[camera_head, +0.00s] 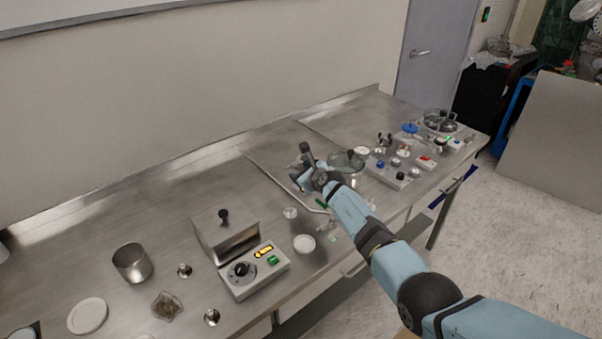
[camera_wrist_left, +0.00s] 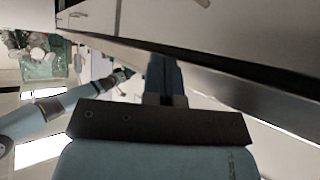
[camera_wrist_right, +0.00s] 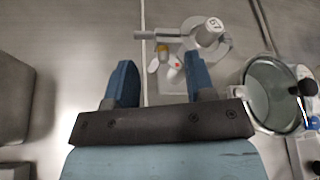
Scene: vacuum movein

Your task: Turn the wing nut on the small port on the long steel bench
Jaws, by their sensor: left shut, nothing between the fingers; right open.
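The long steel bench (camera_head: 170,219) runs along the wall. In the right wrist view, a small metal fitting (camera_wrist_right: 207,35) with a horizontal bar and a labelled round cap stands ahead of my right gripper (camera_wrist_right: 160,68). Below its bar are a yellow part (camera_wrist_right: 163,50) and pale wing-like pieces with a red dot; I cannot tell for certain which is the wing nut. My right fingers are open and apart from the pale pieces. In the head view my right gripper (camera_head: 300,178) hides much of this spot. My left gripper (camera_wrist_left: 162,62) is shut and empty, seen only in its wrist view.
A glass-lidded vessel (camera_wrist_right: 272,94) stands close right of my right gripper. A grey box (camera_wrist_right: 15,98) stands to its left. A control box with a dial (camera_head: 254,272), a steel cup (camera_head: 132,263) and small dishes occupy the near bench. The back strip is clear.

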